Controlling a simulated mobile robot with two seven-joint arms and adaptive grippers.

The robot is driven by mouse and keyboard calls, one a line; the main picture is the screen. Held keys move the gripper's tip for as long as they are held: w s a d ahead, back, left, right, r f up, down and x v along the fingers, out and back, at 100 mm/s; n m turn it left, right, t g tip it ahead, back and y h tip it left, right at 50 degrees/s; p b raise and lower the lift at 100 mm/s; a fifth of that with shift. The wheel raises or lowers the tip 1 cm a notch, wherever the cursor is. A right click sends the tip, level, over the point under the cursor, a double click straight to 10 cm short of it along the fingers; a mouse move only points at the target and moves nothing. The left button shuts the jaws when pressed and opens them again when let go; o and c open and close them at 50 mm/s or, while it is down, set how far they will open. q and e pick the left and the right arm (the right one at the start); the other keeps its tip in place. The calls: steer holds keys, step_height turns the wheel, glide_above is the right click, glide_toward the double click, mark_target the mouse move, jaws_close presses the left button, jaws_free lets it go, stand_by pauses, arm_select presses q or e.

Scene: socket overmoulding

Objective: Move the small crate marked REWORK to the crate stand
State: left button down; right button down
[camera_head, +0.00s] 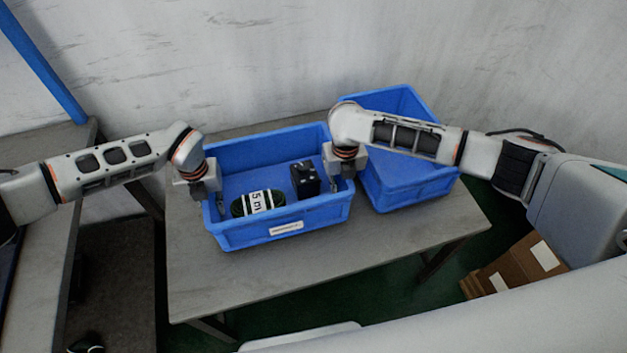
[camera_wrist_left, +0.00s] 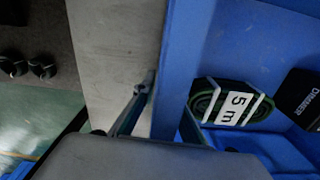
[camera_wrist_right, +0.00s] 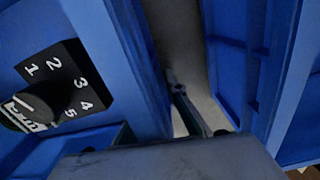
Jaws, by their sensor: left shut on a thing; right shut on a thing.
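A small blue crate (camera_head: 240,236) sits on a grey table with a white label on its front wall; the label's print is too small to read. Inside it lie a dark green coil with a "5 m" label (camera_head: 258,203) and a black dimmer box (camera_head: 305,179). My left gripper (camera_head: 199,188) is shut on the crate's left wall; the left wrist view shows its fingers either side of the wall (camera_wrist_left: 178,75). My right gripper (camera_head: 347,168) is shut on the crate's right wall; the right wrist view shows that wall (camera_wrist_right: 128,60), with one finger beside it.
A second blue crate (camera_head: 410,191), empty where visible, stands just to the right on the same table (camera_head: 330,262), with a narrow gap between. Bare tabletop lies in front. A cardboard box (camera_head: 515,268) is on the floor at right. A wall rises behind.

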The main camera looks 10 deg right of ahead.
arm_select(q)
steer(key=shift+s+d+f, duration=0.15)
steer(key=shift+d+f, duration=0.25)
arm_select(e)
steer(key=shift+a+f, duration=0.25)
steer(key=shift+a, duration=0.1)
arm_select(q)
steer(key=c, duration=2.1)
jaws_free()
arm_select(e)
steer(key=c, duration=2.1)
jaws_free()
arm_select(q)
steer(key=shift+a, duration=0.2)
arm_select(e)
steer(key=shift+d, duration=0.15)
arm_select(q)
steer(key=shift+a, duration=0.1)
arm_select(e)
steer(key=shift+d+f, duration=0.1)
steer(key=shift+f, duration=0.05)
arm_select(q)
step_height(320, 180, up, 11)
steer(key=shift+r, duration=0.45)
arm_select(e)
step_height(320, 180, up, 12)
steer(key=shift+r, duration=0.1)
